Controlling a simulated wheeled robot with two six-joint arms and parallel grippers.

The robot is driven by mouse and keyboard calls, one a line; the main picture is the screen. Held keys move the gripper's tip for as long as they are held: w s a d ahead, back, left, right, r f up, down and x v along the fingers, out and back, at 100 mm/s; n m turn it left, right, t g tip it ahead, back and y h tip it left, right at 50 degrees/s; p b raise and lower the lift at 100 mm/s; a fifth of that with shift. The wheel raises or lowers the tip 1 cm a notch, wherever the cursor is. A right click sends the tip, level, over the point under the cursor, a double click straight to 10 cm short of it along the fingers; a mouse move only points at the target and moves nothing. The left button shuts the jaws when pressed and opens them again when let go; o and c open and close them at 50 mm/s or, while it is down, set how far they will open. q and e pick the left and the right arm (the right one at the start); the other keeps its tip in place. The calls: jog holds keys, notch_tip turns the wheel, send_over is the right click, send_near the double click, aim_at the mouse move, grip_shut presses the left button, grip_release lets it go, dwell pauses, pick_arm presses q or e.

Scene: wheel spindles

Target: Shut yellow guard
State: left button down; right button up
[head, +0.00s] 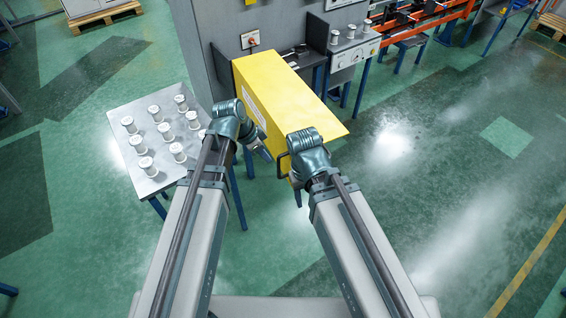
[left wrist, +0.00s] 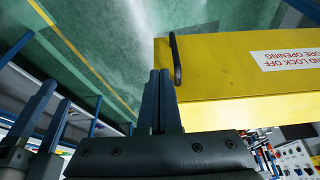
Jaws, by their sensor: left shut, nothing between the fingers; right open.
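The yellow guard (head: 285,95) stands out from the grey machine, swung open, with a dark area of the machine exposed behind it. It fills the right of the left wrist view (left wrist: 235,70), with a red-lettered label. Its black handle (left wrist: 175,58) is at the guard's end and also shows in the head view (head: 281,165). My left gripper (head: 266,156) is shut and empty beside the handle; its fingertips (left wrist: 160,74) appear close to the handle, but contact cannot be told. My right gripper (head: 297,200) is open and empty, below the guard's near end.
A metal table (head: 122,111) with several white spindles stands left of the guard. A small unit (head: 355,50) with more spindles stands behind at right, near an orange-framed conveyor (head: 425,28). The green floor to the right is clear.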

pick_arm(q)
jog(key=w+d+f+b, duration=0.3)
jog(key=d+f+b, duration=0.3)
jog(key=f+b, duration=0.2)
jog(key=shift+w+d+f+b, duration=0.25)
jog(key=shift+d+f+b, duration=0.1)
jog(key=shift+f, duration=0.15)
